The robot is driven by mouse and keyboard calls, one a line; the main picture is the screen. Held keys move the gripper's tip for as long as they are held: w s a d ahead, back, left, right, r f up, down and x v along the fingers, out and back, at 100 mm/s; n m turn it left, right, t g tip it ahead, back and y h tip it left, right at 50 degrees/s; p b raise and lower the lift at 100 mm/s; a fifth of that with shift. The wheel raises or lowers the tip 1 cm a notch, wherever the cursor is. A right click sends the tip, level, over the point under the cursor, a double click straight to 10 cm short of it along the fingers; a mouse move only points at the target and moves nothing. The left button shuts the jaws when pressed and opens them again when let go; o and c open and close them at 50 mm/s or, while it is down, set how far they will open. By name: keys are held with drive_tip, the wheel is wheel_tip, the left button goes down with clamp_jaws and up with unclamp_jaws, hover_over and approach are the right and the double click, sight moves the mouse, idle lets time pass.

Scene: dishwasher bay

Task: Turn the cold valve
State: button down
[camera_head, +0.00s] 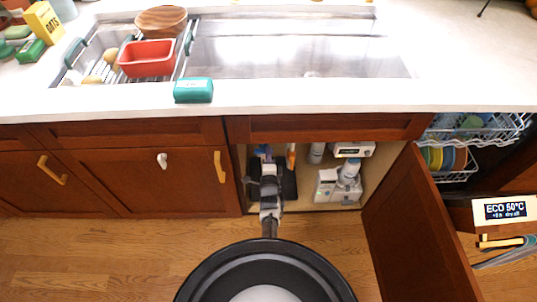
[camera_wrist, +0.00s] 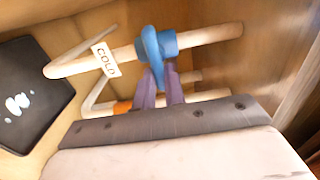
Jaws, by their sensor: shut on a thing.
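The cold valve (camera_wrist: 158,44) is blue and sits on a cream pipe (camera_wrist: 212,37) inside the open under-sink cabinet, in the upper middle of the wrist view. An orange piece (camera_wrist: 122,107) shows on a lower pipe, left of the fingers.
A black panel (camera_wrist: 30,92) is at the left of the wrist view. White bottles and boxes (camera_head: 327,185) stand at the cabinet's right. The open cabinet door (camera_head: 415,225) is on the right, beside the dishwasher rack (camera_head: 455,165). The counter edge (camera_head: 300,98) runs above.

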drive_tip(key=shift+a, duration=0.2)
idle(0.3)
drive_tip(key=c, duration=1.5)
unclamp_jaws()
drive_tip(key=shift+o, duration=0.2)
drive_tip(key=shift+d, duration=0.1)
drive_tip(key=s+p, duration=0.5)
drive_tip(key=s, duration=0.8)
drive_tip(key=shift+s, duration=0.35)
